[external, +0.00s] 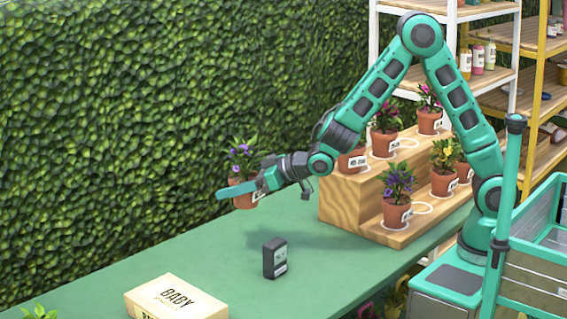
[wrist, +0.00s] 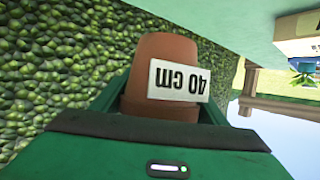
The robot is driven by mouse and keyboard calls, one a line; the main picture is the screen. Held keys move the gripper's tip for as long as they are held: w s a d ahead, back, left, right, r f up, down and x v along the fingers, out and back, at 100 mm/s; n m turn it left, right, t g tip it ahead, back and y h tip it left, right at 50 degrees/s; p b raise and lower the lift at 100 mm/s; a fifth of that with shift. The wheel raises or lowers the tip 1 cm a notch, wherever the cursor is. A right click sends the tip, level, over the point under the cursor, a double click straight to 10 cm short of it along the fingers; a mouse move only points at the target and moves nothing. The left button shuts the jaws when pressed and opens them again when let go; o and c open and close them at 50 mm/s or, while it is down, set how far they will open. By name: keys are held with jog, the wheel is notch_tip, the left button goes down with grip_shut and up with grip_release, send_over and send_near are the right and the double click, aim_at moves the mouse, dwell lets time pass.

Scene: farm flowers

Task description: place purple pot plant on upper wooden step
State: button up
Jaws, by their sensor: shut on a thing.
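A terracotta pot with a purple-flowered plant (external: 243,160) is held in the air by my gripper (external: 243,192), left of the wooden steps and above the green table. In the wrist view the pot (wrist: 165,62) sits between the green fingers, with a "40 cm" label (wrist: 180,81) showing upside down. Its plant is out of that view. The two-level wooden step stand (external: 345,200) is at the right. The upper step holds several potted plants, including one with pink flowers (external: 386,140). The lower step holds a purple-flowered pot (external: 397,212) and others.
A small black box (external: 275,258) stands on the green table (external: 330,265). A cardboard "BABY" box (external: 177,300) is at the front left. A leafy hedge wall (external: 150,90) runs behind. Shelves (external: 490,75) stand at the back right. The table left of the steps is mostly clear.

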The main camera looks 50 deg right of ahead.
notch_tip(320, 180, up, 18)
jog(key=w+d+f+m+h, duration=0.1)
jog(key=w+d+f, duration=0.1)
jog(key=d, duration=1.2)
jog(key=w+d+f, duration=0.1)
jog(key=d, duration=1.4)
jog(key=s+d+r, duration=0.1)
jog(key=s+d, duration=0.4)
jog(key=d, duration=0.3)
jog(key=s+d+r+m+t+h, duration=0.1)
jog(key=s+d, duration=0.3)
jog(key=d, duration=0.4)
jog(key=s+d+r, duration=0.2)
jog(key=s+d, duration=0.3)
jog(key=d, duration=0.3)
jog(key=d+f, duration=0.3)
jog(key=f, duration=0.1)
jog(key=w+d+f, duration=0.1)
jog(key=d+f, duration=0.3)
jog(key=w+d+f, duration=0.1)
jog(key=d+f, duration=0.3)
jog(key=shift+w+f, duration=0.1)
jog(key=shift+f, duration=2.2)
